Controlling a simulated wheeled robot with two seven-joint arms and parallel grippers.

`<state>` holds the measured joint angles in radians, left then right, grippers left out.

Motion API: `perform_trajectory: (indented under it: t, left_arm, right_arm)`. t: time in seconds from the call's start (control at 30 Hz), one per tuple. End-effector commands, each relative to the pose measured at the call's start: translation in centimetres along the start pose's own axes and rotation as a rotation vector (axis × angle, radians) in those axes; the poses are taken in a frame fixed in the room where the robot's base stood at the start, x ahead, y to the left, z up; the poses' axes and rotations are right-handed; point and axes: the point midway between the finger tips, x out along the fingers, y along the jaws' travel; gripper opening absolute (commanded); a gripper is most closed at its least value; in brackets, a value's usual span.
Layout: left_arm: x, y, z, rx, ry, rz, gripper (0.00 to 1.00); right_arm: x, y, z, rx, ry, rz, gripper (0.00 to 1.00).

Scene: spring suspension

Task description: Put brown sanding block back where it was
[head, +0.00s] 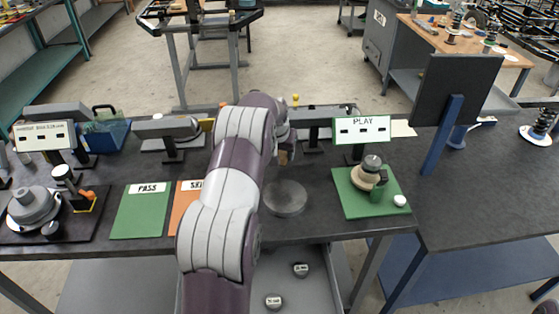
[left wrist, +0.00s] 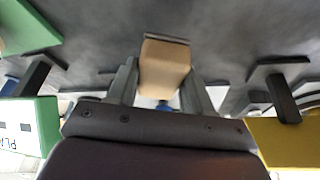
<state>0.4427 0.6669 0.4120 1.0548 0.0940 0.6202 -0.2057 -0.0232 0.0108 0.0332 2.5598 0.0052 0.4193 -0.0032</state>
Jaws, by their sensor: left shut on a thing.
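The brown sanding block (left wrist: 163,70) is a tan block with a darker edge at its far end. In the left wrist view it sits between the two fingers of my left gripper (left wrist: 160,78), which is shut on it. I cannot tell whether the block touches the bench. My right gripper is not in view.
A green PASS mat (head: 141,211) and an orange mat (head: 188,207) lie left of my arm. A green mat (head: 348,202) with stacked parts lies right, below a PLAY sign (head: 362,130). A dark panel (head: 456,91) stands further right. Bench fixtures line the back.

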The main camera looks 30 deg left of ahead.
Motion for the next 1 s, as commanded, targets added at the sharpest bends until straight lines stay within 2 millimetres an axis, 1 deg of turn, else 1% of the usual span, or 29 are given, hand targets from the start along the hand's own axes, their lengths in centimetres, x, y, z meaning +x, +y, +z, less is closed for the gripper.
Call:
perform_trajectory:
  t: [0.03, 0.17, 0.33, 0.67, 0.7, 0.77, 1.0]
  left_arm:
    - [0.2, -0.5, 0.0, -0.002, 0.001, -0.001, 0.22]
    - [1.3, -0.8, 0.4, 0.000, -0.001, 0.001, 0.22]
    - [3.9, -0.7, 1.5, 0.000, 0.000, 0.000, 0.22]
    - [4.6, -0.7, 1.8, 0.000, 0.001, 0.000, 0.22]
    - [4.5, -0.7, 1.7, 0.000, 0.001, 0.000, 0.57]
    - [4.5, -0.7, 1.7, 0.000, 0.001, 0.000, 0.76]
    - [4.5, -0.7, 1.7, 0.000, 0.001, 0.000, 0.76]
  right_arm:
    - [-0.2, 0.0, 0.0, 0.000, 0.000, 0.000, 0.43]
    - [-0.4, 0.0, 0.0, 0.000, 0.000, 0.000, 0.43]
    - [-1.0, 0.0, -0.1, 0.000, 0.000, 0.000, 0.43]
    - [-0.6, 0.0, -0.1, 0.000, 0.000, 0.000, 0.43]
    - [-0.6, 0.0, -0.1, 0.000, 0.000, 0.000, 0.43]
    - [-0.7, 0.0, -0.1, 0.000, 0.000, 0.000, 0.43]
    - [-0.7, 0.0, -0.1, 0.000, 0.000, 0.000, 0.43]
